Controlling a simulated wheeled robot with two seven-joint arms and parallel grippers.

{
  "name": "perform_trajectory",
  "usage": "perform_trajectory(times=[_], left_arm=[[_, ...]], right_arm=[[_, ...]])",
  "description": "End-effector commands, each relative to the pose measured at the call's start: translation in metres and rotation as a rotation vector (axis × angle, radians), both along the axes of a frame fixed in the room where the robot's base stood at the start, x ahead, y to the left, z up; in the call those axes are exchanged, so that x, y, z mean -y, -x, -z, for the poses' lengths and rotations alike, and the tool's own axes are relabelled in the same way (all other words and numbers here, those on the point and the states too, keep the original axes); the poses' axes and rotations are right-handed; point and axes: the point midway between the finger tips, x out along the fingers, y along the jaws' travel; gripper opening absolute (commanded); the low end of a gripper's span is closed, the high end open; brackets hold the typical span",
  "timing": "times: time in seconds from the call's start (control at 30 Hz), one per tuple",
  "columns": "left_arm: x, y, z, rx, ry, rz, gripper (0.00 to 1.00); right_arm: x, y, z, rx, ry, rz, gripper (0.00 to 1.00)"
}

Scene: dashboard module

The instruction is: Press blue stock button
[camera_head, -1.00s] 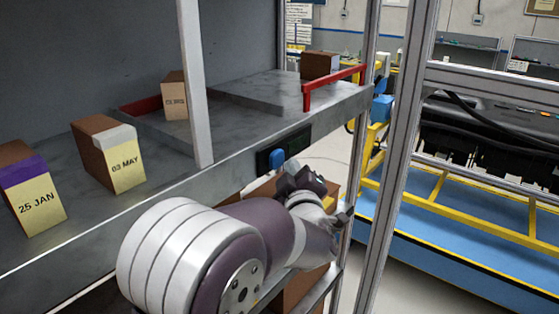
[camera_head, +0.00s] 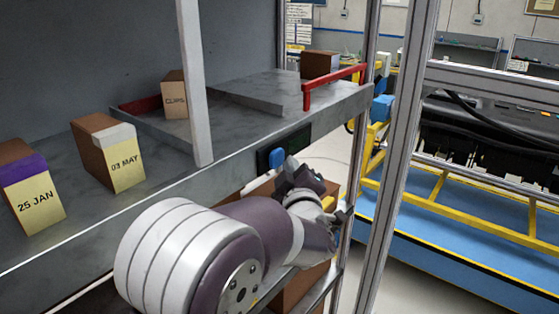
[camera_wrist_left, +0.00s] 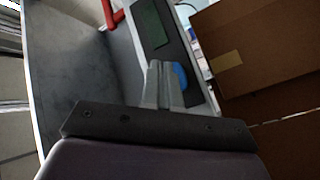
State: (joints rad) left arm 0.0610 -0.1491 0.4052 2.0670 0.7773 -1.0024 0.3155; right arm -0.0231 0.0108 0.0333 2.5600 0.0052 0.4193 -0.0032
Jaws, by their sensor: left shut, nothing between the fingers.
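The blue stock button (camera_head: 277,157) sits on a dark panel (camera_head: 297,142) on the front edge of the grey shelf. My left gripper (camera_head: 290,166) is just below and beside the button in the head view, its fingers closed and empty. In the left wrist view, the shut fingers (camera_wrist_left: 164,72) point toward the panel, and the blue button (camera_wrist_left: 180,76) shows right beside the fingertips, partly hidden by them. Whether they touch the button I cannot tell. My right gripper is in neither view.
A red handle rail (camera_head: 334,84) stands above the shelf edge to the right. Boxes marked 25 JAN (camera_head: 34,187) and 03 MAY (camera_head: 109,153) stand on the shelf. A metal post (camera_head: 398,150) is at the right.

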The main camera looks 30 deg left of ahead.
Motion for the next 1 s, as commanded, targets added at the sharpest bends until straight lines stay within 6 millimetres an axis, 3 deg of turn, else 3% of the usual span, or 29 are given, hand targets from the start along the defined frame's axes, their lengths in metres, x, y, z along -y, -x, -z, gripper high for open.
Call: perform_trajectory(times=[1.0], left_arm=[[-0.0115, -0.0009, 0.0002, 0.001, 0.0, -0.001, 0.0]], right_arm=[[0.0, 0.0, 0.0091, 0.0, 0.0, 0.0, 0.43]])
